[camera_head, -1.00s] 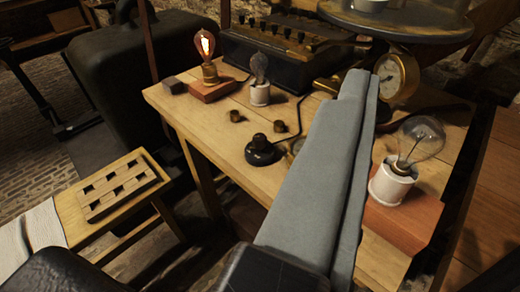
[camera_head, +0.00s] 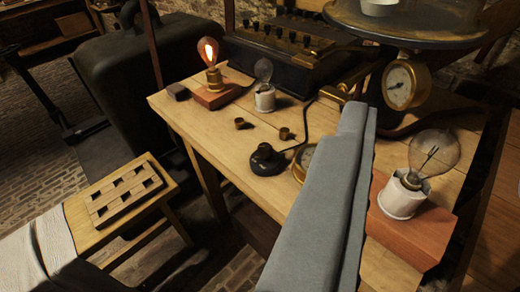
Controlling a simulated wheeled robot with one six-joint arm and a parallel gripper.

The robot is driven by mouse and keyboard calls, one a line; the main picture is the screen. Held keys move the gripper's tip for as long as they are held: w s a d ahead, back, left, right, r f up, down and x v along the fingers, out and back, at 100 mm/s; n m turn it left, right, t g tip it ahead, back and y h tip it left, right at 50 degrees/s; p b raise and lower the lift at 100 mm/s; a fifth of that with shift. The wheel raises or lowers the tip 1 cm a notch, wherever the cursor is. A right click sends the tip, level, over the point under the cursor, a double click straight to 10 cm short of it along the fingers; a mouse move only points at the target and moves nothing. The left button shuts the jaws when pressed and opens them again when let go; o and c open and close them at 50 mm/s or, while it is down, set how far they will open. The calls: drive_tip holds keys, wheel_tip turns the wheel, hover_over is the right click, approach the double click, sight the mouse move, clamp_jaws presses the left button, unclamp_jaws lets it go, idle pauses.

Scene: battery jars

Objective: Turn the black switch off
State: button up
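The black switch (camera_head: 266,160) is a round dark base with a knob on top, lying on the wooden table near its front edge. A dark cable runs from it toward the back. A bulb on a red block (camera_head: 211,66) glows orange at the back left of the table. My gripper (camera_head: 359,108) is in the foreground, its long grey fingers lying side by side with only a thin seam between them. It looks shut and empty. It is to the right of the switch in the picture and apart from it. It hides part of the table and of a brass gauge.
An unlit bulb (camera_head: 264,86) stands in a white holder, and a larger unlit bulb (camera_head: 428,160) stands on a red block at right. Two small brown caps (camera_head: 285,134) lie behind the switch. A dial scale (camera_head: 400,84) and dark box (camera_head: 268,62) stand behind.

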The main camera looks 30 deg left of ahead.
drive_tip(key=w+a+f+n+g+y, duration=0.1)
drive_tip(key=w+a+g, duration=0.25)
drive_tip(key=w, duration=0.35)
drive_tip(key=w+a+f+n+g, duration=0.1)
drive_tip(key=w+a+f+g, duration=0.15)
drive_tip(key=w+g, duration=0.3)
drive_tip(key=n+g+h, duration=0.1)
drive_tip(key=g, duration=0.7)
hover_over(264, 147)
wheel_tip(264, 147, down, 5)
drive_tip(key=shift+n, duration=0.3)
wheel_tip(264, 147, down, 17)
drive_tip(key=c, duration=1)
